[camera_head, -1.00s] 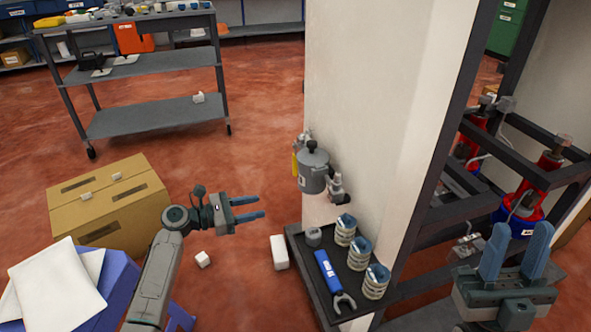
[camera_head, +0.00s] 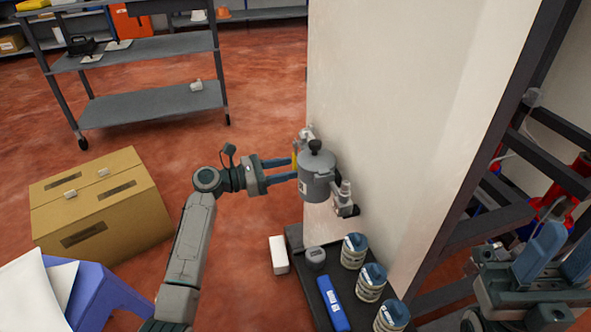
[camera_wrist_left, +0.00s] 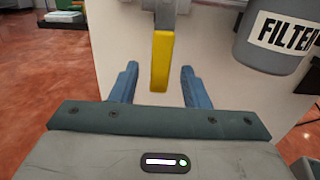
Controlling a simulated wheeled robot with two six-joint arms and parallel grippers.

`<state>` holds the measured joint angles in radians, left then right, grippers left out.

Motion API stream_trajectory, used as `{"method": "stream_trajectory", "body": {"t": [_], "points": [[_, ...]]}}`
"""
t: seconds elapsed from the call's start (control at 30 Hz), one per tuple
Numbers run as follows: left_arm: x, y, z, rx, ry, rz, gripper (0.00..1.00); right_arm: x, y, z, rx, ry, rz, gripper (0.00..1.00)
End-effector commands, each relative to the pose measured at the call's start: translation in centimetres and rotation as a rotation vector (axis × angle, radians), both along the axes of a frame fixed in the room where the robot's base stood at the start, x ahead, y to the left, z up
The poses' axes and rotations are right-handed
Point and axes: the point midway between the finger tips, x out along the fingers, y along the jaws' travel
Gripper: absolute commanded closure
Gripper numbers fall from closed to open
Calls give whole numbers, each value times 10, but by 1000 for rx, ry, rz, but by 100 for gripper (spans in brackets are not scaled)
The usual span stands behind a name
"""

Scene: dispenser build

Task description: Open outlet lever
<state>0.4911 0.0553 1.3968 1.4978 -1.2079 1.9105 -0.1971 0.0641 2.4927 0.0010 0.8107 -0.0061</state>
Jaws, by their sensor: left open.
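The yellow outlet lever (camera_wrist_left: 160,62) hangs down from a grey metal fitting in the left wrist view. It lies between the two blue fingers of my left gripper (camera_wrist_left: 159,72), with a gap on each side. In the head view the lever (camera_head: 294,161) is a small yellow strip left of the grey filter canister (camera_head: 316,172). My left gripper (camera_head: 291,170) is open there, its fingertips close to the canister's left side. The canister, labelled FILTER, also shows in the left wrist view (camera_wrist_left: 272,52). My right gripper (camera_head: 560,245) is open and empty at the lower right.
The canister is mounted on a white wall panel (camera_head: 390,110). Below it a dark shelf (camera_head: 294,240) holds several jars, a grey cap and a blue-handled tool (camera_head: 333,303). A white block (camera_head: 278,255) is beside the shelf. A cardboard box (camera_head: 110,215) stands left.

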Motion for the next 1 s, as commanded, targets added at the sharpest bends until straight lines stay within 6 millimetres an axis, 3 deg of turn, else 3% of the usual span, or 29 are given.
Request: {"method": "stream_trajectory", "body": {"t": [0.2, 0.57, 0.8, 1.0], "points": [[10, -25, -1, 0, 0, -1, 58, 0, 0, -5, 7, -7, -6, 64], [12, -30, 0, 1, 1, 0, 58, 0, 0, -4, 10, -9, -7, 64], [12, -29, 0, 1, 0, 0, 100, 0, 0, -4, 10, -9, -7, 64], [12, -29, 0, 2, -1, 0, 100, 0, 0, -4, 10, -9, -7, 64]]}}
